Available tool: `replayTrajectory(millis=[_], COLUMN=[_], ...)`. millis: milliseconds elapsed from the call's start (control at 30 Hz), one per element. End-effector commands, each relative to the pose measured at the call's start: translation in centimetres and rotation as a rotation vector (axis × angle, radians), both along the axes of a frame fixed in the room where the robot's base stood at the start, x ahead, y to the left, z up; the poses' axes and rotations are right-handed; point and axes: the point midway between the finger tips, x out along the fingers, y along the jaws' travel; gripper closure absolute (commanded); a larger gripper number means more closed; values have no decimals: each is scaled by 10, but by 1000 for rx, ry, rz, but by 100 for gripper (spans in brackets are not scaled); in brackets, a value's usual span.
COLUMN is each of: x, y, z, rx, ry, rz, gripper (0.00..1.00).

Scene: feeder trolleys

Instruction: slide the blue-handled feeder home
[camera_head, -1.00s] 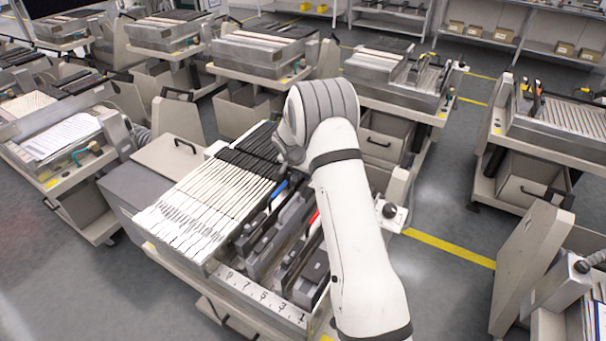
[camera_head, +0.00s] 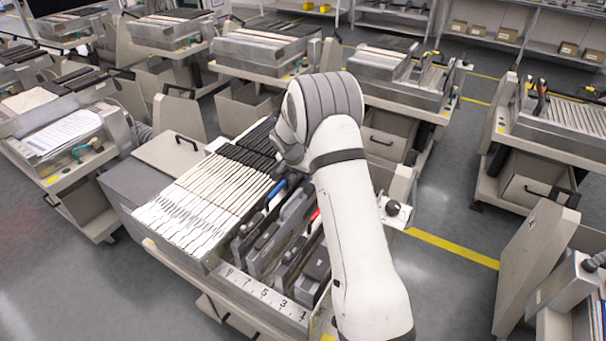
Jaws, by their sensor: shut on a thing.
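The blue-handled feeder shows its blue handle (camera_head: 277,189) just below the end of my arm, in the near trolley's feeder bank. The dark body of a feeder runs toward the numbered front rail below it; I cannot tell exactly where its front end sits. My gripper (camera_head: 284,172) is at the blue handle and shut on the feeder; the fingertips are mostly hidden by my wrist. A red-handled feeder (camera_head: 314,215) lies to the right, partly covered by my arm.
The trolley's numbered rail (camera_head: 262,297) runs along its front. Pale feeders (camera_head: 200,207) fill the slots left of the blue handle. A black knob (camera_head: 393,207) stands right of my arm. Other trolleys (camera_head: 560,130) stand around, with grey floor between.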

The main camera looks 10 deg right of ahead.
Motion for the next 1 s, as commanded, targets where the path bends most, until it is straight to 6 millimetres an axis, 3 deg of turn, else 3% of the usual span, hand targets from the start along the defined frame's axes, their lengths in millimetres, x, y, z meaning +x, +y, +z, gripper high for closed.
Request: replayTrajectory(millis=[333,367,667,1000], x=[-7,-7,-6,-8], y=[7,7,6,9], z=[-1,-1,0,8], rx=[0,0,0,1], ry=[1,1,1,-2], rz=[0,0,0,1], gripper=[100,78,53,53])
